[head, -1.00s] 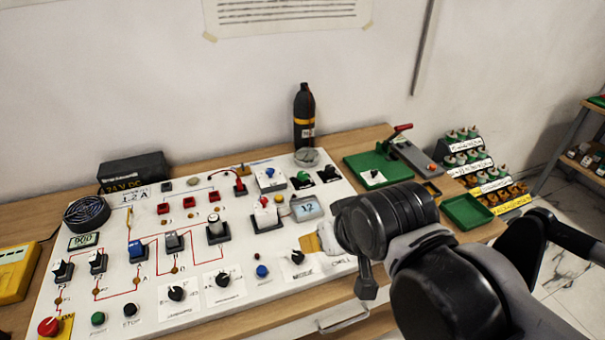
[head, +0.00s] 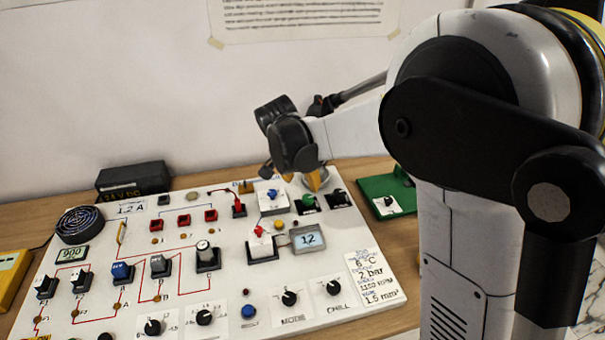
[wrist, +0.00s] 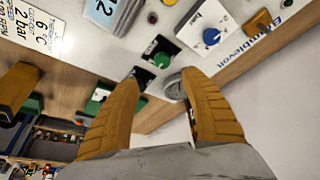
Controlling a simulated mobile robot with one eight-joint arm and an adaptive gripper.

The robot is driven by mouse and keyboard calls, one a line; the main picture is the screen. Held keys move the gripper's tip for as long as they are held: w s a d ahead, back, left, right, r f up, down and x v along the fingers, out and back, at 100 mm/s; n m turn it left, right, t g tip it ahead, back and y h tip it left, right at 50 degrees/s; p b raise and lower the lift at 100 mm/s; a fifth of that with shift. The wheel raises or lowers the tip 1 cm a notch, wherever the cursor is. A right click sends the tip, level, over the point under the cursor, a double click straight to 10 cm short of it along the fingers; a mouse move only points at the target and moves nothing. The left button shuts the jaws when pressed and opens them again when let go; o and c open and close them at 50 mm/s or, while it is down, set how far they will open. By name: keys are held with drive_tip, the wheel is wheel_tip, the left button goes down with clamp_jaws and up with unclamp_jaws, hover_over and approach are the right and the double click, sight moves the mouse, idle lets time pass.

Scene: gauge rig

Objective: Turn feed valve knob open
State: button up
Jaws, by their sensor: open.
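Which knob is the feed valve cannot be read from the labels. A green knob (head: 308,201) and a black knob (head: 339,196) sit on dark plates at the panel's back right corner. The green knob (wrist: 162,58) and black knob (wrist: 143,76) also show in the wrist view, just beyond my fingertips. A blue knob (head: 271,194) on a white plate is to their left; in the wrist view this blue knob (wrist: 211,37) has a "bar" dial. My gripper (head: 302,181) is open and empty behind the green knob. Its orange fingers (wrist: 161,78) are apart, touching no knob visibly.
A grey round part (wrist: 174,88) lies between the fingers in the wrist view. The white panel (head: 345,237) carries several switches, a red-knobbed box (head: 260,236) and a display (head: 309,238). A green base (head: 380,188) stands at right, partly hidden by my arm. A wall rises behind.

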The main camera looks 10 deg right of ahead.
sight(308, 198)
drive_tip(key=b+x, duration=0.1)
drive_tip(key=x, duration=0.3)
drive_tip(key=b+x, duration=0.1)
drive_tip(key=x, duration=0.3)
drive_tip(key=b+x, duration=0.1)
drive_tip(key=x, duration=0.3)
drive_tip(key=shift+w+a+r+b, duration=0.1)
drive_tip(key=shift+w+b, duration=0.2)
drive_tip(key=shift+b, duration=0.1)
clamp_jaws()
